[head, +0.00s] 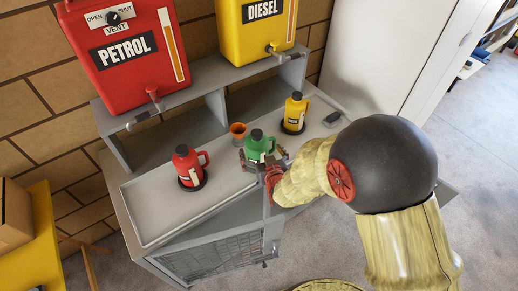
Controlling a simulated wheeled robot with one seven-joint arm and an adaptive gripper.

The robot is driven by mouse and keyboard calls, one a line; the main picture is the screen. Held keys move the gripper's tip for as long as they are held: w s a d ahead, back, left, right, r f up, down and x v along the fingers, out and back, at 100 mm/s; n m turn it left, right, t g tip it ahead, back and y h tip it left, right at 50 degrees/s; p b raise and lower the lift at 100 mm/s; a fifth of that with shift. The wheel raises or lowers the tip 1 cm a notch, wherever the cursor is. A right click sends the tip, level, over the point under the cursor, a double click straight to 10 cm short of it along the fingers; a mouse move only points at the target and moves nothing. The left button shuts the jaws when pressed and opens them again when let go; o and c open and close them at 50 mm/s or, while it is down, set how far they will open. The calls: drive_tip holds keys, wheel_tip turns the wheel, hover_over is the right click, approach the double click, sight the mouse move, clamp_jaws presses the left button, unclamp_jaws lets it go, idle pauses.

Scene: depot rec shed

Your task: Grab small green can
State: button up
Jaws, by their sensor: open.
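The small green can (257,146) with a black cap and a handle stands upright on the grey bench (150,205), between a red can and a yellow can. My gripper (263,160) is open at the near side of the green can. Its fingers appear on either side of the can's lower part, and I cannot tell whether they touch it. The can's base is partly hidden by my gripper.
A red can (187,165) stands to the left and a yellow can (294,113) to the back right, each on a black base. An orange-brown cup (238,131) sits just behind the green can. A red petrol tank (122,50) and a yellow diesel tank (256,30) stand on the shelf above.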

sight(258, 142)
drive_tip(key=shift+w+r, duration=0.25)
drive_tip(key=shift+w, duration=0.05)
drive_tip(key=shift+x, duration=1)
drive_tip(key=shift+w+r+b+x, duration=0.15)
drive_tip(key=shift+b+x, duration=0.35)
drive_tip(key=shift+x, duration=0.85)
drive_tip(key=shift+w+r+b+x, duration=0.1)
drive_tip(key=shift+r+b+x, duration=0.25)
drive_tip(key=shift+x, duration=1)
drive_tip(key=shift+d+f, duration=0.1)
drive_tip(key=shift+c, duration=1.1)
drive_tip(key=shift+s, duration=0.1)
drive_tip(key=c, duration=1.1)
drive_tip(key=shift+s+f, duration=0.1)
drive_tip(key=shift+f, duration=0.05)
clamp_jaws()
